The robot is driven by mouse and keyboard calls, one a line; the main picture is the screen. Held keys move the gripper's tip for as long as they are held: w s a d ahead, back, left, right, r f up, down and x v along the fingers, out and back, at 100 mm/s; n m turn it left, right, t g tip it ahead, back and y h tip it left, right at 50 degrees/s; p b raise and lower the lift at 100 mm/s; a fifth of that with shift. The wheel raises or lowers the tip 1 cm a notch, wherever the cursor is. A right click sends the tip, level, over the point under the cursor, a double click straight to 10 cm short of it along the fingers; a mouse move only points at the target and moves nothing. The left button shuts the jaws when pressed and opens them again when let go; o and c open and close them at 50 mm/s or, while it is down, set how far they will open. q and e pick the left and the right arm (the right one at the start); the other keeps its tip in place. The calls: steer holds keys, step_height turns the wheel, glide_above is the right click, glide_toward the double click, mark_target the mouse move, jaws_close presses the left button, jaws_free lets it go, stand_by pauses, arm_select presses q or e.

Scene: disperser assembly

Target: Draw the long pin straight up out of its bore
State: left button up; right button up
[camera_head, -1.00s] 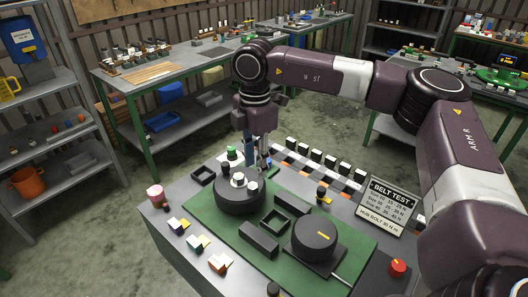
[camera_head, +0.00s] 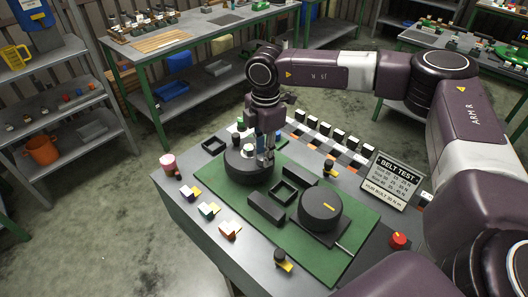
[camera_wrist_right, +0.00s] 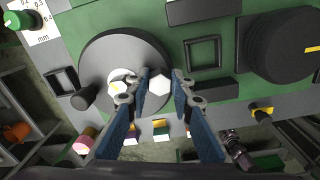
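My right gripper (camera_head: 266,162) points down over the right side of a dark round housing (camera_head: 238,172) on the green mat. In the right wrist view its blue fingers (camera_wrist_right: 160,76) stand apart, with a pale hexagonal head (camera_wrist_right: 158,82) between their tips. I cannot tell whether the tips touch it. A black knobbed pin (camera_wrist_right: 84,97) stands at the housing's left edge. I cannot tell for sure which piece is the long pin, and the bores are hidden. My left gripper is not in view.
Black square frames and blocks (camera_head: 266,207) and a round black unit (camera_head: 320,210) stand on the mat to the right. A pink-topped cup (camera_head: 169,163), small coloured blocks and a red button (camera_head: 398,240) line the table. A Belt Test sign (camera_head: 392,182) stands at the right.

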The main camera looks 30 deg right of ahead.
steer(key=shift+c, duration=1.3)
jaws_close()
steer(key=shift+r, duration=0.1)
step_height(320, 180, up, 10)
steer(key=p, duration=0.5)
